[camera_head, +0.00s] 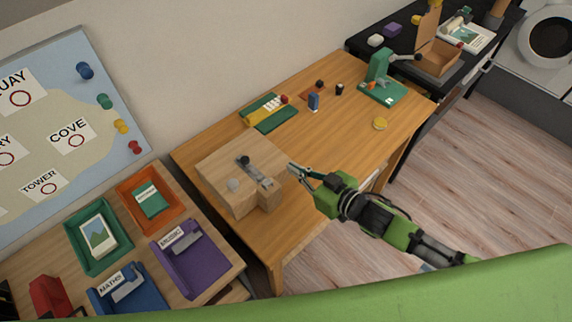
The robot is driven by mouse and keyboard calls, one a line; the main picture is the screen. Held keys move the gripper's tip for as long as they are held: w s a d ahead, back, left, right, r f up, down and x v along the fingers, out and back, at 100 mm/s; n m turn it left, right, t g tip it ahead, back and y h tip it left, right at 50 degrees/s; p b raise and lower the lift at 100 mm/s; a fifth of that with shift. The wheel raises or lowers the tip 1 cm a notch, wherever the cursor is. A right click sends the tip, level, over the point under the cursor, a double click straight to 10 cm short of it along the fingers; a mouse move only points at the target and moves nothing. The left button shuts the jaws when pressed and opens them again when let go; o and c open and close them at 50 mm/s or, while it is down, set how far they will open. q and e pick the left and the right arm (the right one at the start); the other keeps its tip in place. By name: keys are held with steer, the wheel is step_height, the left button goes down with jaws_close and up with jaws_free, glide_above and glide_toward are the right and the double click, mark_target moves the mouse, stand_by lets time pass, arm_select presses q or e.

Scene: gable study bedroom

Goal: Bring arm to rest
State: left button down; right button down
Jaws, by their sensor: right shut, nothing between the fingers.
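My right arm reaches in from the lower right, green and black, over the front edge of the wooden desk (345,150). Its gripper (292,168) is shut and empty. The fingertips are close to the right side of a wooden box (218,180) that has a grey metal lever with a dark knob (244,160) on top. I cannot tell whether the fingertips touch the box or the lever. My left gripper is not in view.
At lower left, another table holds orange (125,188), green (73,237), blue and purple (205,272) trays. Open floor lies right of the desk.

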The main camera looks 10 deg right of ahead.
steer(key=shift+b+v, duration=0.45)
steer(key=shift+v, duration=2.2)
steer(key=shift+f, duration=0.25)
